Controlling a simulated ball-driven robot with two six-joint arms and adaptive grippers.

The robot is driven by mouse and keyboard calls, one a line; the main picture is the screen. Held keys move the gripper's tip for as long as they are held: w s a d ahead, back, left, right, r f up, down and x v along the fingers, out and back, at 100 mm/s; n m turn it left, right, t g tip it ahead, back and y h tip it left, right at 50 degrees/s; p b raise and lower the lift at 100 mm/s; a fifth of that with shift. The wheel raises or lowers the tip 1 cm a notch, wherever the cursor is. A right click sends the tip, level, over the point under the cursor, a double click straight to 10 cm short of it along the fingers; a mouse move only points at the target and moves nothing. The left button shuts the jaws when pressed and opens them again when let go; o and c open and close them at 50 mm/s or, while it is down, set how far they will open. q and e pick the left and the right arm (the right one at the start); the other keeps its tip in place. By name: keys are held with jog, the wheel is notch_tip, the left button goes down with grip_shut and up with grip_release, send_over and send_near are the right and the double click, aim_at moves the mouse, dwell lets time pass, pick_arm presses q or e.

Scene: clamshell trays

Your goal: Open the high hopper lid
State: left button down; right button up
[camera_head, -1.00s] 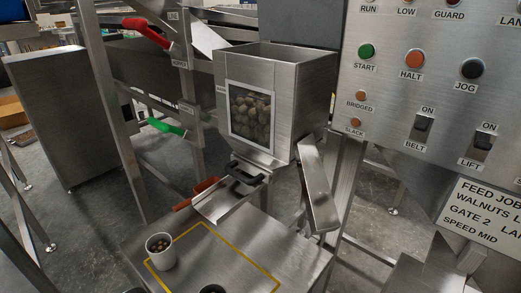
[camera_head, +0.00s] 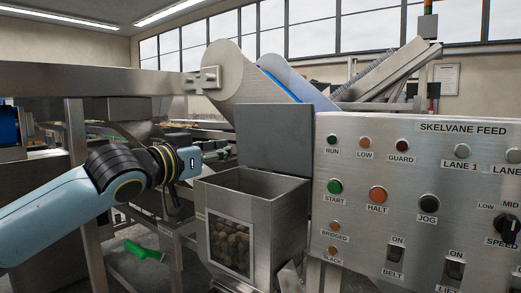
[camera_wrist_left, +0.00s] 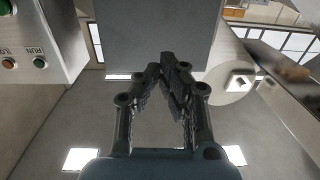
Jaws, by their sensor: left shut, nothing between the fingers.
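The steel hopper (camera_head: 265,205) stands in the middle of the head view, with round brown nuts behind its front window (camera_head: 230,246). Its top is open. The lid, a flat grey panel (camera_head: 275,138), stands upright at the hopper's back edge. My left gripper (camera_head: 226,150) is just left of the lid, above the hopper's rear left rim. It is shut and empty, and I cannot tell whether it touches the lid. In the left wrist view the shut fingers (camera_wrist_left: 170,68) lie in front of a grey panel (camera_wrist_left: 150,30), seemingly the lid. My right gripper is not in view.
The control panel (camera_head: 415,185) with buttons and switches stands close on the hopper's right. A steel beam (camera_head: 100,83) runs above my left arm. A green handle (camera_head: 145,251) is below the arm. A conveyor roller (camera_head: 232,80) is behind the lid.

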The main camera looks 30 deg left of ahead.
pick_arm(q)
notch_tip(320, 180, up, 4)
jog(key=w+t, duration=0.1)
jog(key=p, duration=0.1)
send_near(267, 121)
jog(key=shift+h, duration=0.4)
jog(key=w, duration=0.7)
jog(key=shift+w+d+r, duration=0.2)
jog(key=shift+d+r, duration=0.05)
jog(key=shift+r, duration=0.1)
